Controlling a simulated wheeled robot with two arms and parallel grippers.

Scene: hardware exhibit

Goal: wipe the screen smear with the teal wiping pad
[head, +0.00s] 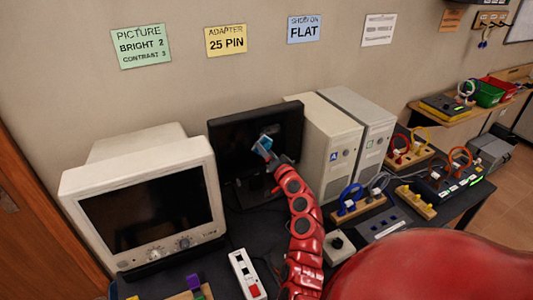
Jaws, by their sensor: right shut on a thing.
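A black flat screen (230,128) stands upright against the wall at the back middle of the desk. My right gripper (268,152) is in front of it, at the end of the red arm, and is shut on the teal wiping pad (262,143). The pad is small and pale blue here, partly covered by the gripper, and overlaps the middle of the screen. I cannot tell whether it touches the screen. I cannot make out a smear; the pad and gripper hide part of the glass. My left gripper is not in view.
A beige CRT monitor (150,205) stands left of the flat screen, and two computer towers (325,145) stand close on its right. A white switch strip (246,273) lies in front. Cable stands (357,205) and other hardware fill the right of the dark desk.

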